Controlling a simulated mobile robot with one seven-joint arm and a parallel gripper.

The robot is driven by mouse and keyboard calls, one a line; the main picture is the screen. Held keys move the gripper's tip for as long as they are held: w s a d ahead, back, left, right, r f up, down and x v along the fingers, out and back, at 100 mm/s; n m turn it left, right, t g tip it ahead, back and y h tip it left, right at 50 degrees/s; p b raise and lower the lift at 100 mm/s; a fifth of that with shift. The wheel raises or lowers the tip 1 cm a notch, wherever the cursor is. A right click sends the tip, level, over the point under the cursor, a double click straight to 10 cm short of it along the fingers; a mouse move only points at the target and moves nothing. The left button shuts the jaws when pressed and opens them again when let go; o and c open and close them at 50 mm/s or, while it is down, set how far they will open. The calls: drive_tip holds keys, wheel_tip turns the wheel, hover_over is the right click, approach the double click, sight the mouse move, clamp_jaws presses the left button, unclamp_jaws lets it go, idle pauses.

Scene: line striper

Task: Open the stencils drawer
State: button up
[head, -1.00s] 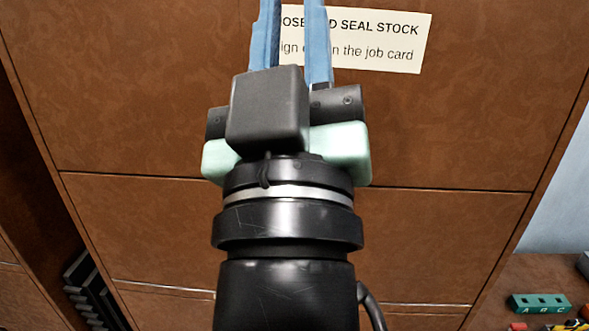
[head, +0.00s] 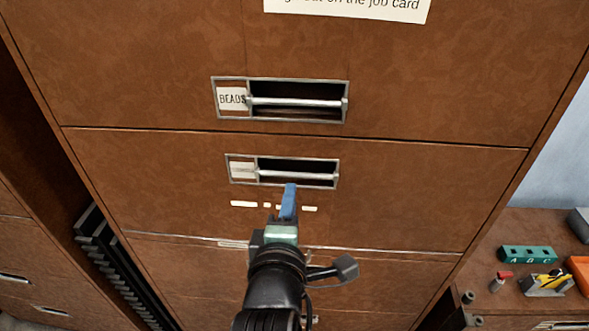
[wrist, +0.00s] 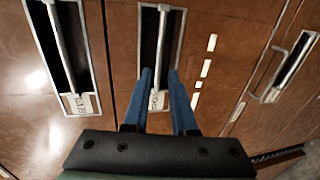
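A brown cabinet has drawers with recessed metal bar handles. The upper drawer handle (head: 297,102) carries a label reading BEADS. The drawer below it has a similar bar handle (head: 297,174) with a pale label (head: 242,170) too small to read in the head view. In the wrist view this handle (wrist: 162,45) is in the middle, its label partly between my fingers and not clearly legible. My gripper (head: 290,187) is in front of this lower drawer, just under its handle. In the wrist view my gripper (wrist: 160,72) has its blue fingers apart, with nothing visibly held. Both drawers look shut.
Another handle (wrist: 290,66) shows at the right of the wrist view. Pale strips (head: 275,206) mark the front under the middle handle. A bench at the right holds a green block (head: 528,254) and small tools. A dark rack (head: 115,270) stands at the left.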

sight(294, 175)
drive_tip(key=p+x, duration=0.2)
drive_tip(key=x, duration=0.7)
clamp_jaws()
idle(1.4)
